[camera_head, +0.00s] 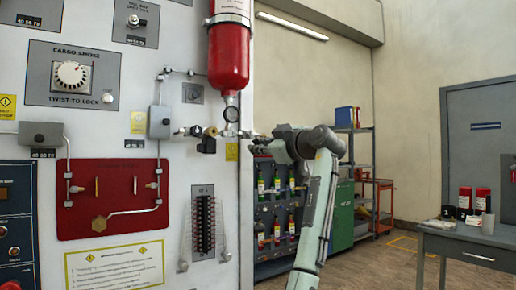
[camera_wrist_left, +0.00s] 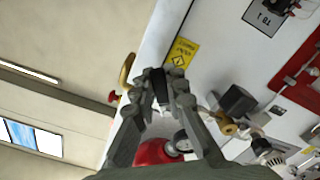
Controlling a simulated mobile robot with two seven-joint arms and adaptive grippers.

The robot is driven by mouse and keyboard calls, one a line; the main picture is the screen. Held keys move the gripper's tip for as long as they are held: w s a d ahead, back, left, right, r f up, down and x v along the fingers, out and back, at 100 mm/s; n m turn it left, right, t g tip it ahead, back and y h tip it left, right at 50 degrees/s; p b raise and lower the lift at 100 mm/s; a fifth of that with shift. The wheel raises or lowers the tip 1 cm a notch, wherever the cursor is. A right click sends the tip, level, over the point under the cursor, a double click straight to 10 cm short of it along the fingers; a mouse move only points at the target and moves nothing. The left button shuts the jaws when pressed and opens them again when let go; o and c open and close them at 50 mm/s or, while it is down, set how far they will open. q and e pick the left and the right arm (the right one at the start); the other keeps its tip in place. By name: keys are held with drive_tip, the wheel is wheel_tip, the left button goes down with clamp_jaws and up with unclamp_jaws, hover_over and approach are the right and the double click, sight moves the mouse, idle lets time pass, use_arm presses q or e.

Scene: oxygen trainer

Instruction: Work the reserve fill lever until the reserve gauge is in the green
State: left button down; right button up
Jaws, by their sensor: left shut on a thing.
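A red cylinder (camera_head: 229,58) hangs upright at the right edge of the white panel. A small round gauge (camera_head: 231,114) sits just below it; its needle and colours are too small to read. My left gripper (camera_head: 247,134) is beside the panel's right edge, just below the gauge. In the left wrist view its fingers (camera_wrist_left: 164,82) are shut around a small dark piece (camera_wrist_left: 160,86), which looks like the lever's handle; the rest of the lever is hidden. The gauge (camera_wrist_left: 181,139) shows between the fingers there, its reading unclear. My right gripper is in neither view.
Brass and black valve fittings (camera_head: 206,140) stick out left of the gauge. A yellow label (camera_head: 231,152) is below. A rack of small cylinders (camera_head: 275,205) stands behind my arm. A grey table (camera_head: 470,240) stands at the right, with open floor between.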

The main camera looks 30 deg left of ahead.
use_arm(q)
drive_tip(key=c, duration=1.5)
unclamp_jaws()
drive_tip(key=shift+c, duration=0.2)
drive_tip(key=v, duration=1.2)
